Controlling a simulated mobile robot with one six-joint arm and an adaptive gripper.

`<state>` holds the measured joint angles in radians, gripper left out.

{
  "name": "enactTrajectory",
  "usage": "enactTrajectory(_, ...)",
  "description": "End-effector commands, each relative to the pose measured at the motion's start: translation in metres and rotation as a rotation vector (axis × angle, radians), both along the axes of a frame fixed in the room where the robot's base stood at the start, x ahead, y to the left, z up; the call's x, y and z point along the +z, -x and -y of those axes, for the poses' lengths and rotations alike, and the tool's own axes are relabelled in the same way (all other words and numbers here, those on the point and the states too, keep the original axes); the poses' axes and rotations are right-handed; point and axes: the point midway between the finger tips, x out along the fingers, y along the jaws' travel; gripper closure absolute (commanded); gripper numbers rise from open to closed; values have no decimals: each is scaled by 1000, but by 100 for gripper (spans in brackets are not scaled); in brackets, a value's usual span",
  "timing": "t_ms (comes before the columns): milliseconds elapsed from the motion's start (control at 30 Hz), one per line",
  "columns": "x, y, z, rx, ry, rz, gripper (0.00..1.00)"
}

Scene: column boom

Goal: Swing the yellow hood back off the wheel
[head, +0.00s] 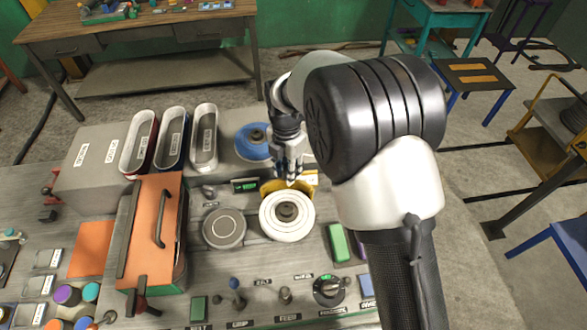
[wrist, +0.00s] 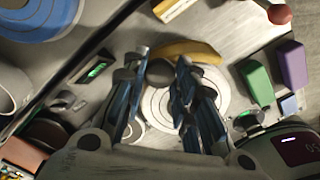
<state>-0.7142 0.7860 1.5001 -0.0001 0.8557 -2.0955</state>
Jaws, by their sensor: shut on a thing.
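The yellow hood (head: 307,187) shows as a curved yellow piece at the back edge of the white wheel (head: 272,222). The wheel's top face and dark hub are uncovered in the head view. In the wrist view the hood (wrist: 193,49) is a yellow arc beyond the wheel (wrist: 211,100). My gripper (head: 291,180) points down at the back of the wheel, beside the hood. In the wrist view its fingers (wrist: 160,82) are closed around a grey round knob (wrist: 160,71) near the hood. The fingers hide how the knob joins the hood.
A grey disc (head: 224,228) lies left of the wheel and a blue round piece (head: 252,142) behind it. A green block (head: 338,243) stands to the right. An orange box with a handle (head: 155,235) and oval bins (head: 204,138) stand on the left.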

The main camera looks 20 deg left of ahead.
Motion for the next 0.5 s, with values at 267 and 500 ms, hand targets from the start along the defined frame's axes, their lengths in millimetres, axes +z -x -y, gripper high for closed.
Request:
enactTrajectory(267,0,2,-5,58,-1,0,100)
enactTrajectory(500,0,2,-6,63,-1,0,100)
